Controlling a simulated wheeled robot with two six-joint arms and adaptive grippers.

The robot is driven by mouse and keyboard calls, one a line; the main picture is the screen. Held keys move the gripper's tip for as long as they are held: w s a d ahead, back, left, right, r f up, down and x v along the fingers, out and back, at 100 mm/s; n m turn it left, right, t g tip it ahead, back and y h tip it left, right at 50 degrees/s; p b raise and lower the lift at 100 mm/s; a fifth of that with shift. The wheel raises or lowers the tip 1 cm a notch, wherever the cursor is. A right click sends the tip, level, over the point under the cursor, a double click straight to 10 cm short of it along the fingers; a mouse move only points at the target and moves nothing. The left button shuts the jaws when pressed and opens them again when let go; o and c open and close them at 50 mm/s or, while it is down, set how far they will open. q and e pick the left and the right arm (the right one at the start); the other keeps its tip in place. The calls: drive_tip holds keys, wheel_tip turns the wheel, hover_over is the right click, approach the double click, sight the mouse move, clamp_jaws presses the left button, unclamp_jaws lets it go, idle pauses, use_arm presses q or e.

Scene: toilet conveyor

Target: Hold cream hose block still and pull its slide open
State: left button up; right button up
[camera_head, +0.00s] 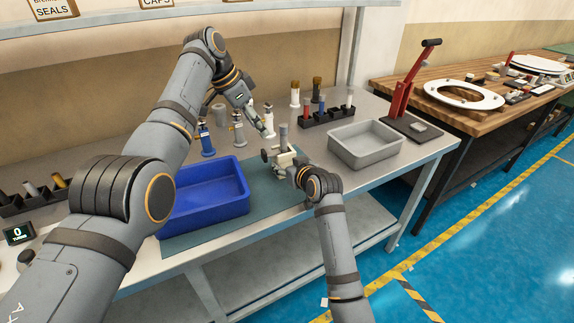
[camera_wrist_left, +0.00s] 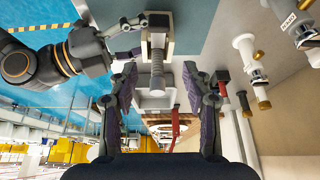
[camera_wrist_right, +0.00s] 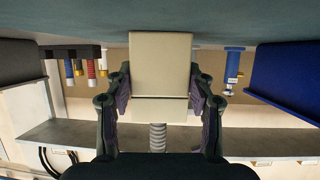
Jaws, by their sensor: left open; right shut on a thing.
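My right gripper (camera_head: 299,169) is shut on the block from the right. In the right wrist view the block (camera_wrist_right: 160,75) sits between both fingers, with the hose (camera_wrist_right: 157,137) beyond it. My left gripper (camera_head: 262,130) is open and empty, above and left of the block. In the left wrist view the hose (camera_wrist_left: 157,77) shows between its spread fingers (camera_wrist_left: 164,78), apparently untouched.
An empty blue bin (camera_head: 208,196) stands left of the block and an empty grey bin (camera_head: 365,145) right of it. Blue and white valves (camera_head: 206,140) and a black rack (camera_head: 326,117) stand behind. A red-handled press (camera_head: 402,98) is at the bench's right end.

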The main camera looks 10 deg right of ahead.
sight(262, 157)
use_arm(q)
wheel_tip(262, 157, down, 10)
drive_tip(key=shift+r, duration=0.2)
idle(0.3)
drive_tip(key=c, duration=0.8)
drive_tip(key=shift+o, duration=0.2)
drive_tip(key=shift+a, duration=0.75)
drive_tip(key=o, duration=0.9)
drive_tip(key=shift+s, duration=0.1)
drive_tip(key=shift+d, duration=0.1)
drive_tip(key=shift+r, duration=0.1)
drive_tip(key=shift+r, duration=3.95)
